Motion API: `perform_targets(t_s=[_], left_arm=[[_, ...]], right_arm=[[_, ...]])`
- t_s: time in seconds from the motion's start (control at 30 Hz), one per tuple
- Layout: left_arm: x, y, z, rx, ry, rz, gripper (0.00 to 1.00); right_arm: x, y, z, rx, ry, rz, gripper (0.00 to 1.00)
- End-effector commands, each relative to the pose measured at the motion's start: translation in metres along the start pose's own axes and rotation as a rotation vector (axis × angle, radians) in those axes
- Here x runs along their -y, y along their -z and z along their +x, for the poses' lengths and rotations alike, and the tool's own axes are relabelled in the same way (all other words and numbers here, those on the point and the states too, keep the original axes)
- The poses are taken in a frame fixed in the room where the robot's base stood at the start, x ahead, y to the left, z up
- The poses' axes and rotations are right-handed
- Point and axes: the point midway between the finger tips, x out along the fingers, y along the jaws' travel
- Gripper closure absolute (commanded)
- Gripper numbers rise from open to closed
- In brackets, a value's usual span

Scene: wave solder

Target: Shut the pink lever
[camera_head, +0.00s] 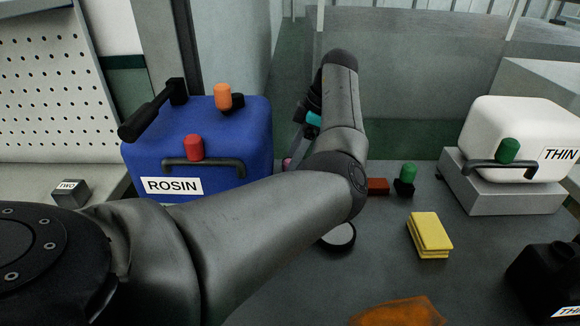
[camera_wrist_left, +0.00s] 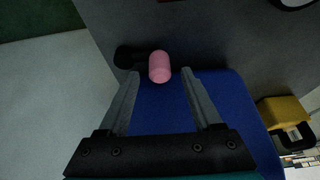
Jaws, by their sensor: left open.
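The pink lever (camera_wrist_left: 159,67) shows in the left wrist view as a rounded pink cap beside a dark fitting (camera_wrist_left: 129,57). In the head view only a small bit of pink (camera_head: 287,163) shows beside my left arm; the rest is hidden. My left gripper (camera_wrist_left: 160,78) is open, its two fingers apart with nothing between them. In the wrist picture the pink cap lies between and slightly beyond the fingertips; I cannot tell the exact gap. In the head view my left gripper (camera_head: 299,143) is mostly hidden behind my arm. My right gripper is not in view.
A blue ROSIN container (camera_head: 240,135) with red (camera_head: 193,147) and orange (camera_head: 223,96) caps stands left of my arm. A green-capped fitting (camera_head: 407,175), yellow sponges (camera_head: 429,234) and a white THIN container (camera_head: 525,130) are at right.

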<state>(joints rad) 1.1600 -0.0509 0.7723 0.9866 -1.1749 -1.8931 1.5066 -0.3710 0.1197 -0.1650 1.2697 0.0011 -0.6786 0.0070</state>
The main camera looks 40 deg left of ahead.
Motion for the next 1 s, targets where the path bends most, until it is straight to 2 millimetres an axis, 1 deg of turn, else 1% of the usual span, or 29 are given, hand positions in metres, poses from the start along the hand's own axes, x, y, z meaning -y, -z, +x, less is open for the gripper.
perform_targets(t_s=[0.03,0.1,0.3,0.67,0.77,1.0], left_arm=[[0.001,-0.001,0.008,0.000,0.002,0.000,0.34],[0.000,-0.001,0.014,0.000,0.001,-0.001,0.34],[0.000,0.000,0.026,0.000,0.001,-0.001,0.34],[0.000,0.000,0.028,0.000,0.001,-0.001,0.34],[0.000,0.000,0.028,0.000,0.000,-0.001,0.43],[0.000,0.000,0.028,0.000,0.000,-0.001,0.70]], right_arm=[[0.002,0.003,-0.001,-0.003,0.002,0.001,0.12],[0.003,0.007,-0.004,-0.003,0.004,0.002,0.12],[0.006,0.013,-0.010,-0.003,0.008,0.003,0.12],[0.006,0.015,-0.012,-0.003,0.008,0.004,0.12],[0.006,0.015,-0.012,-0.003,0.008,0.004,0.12],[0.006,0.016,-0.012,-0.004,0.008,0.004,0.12]])
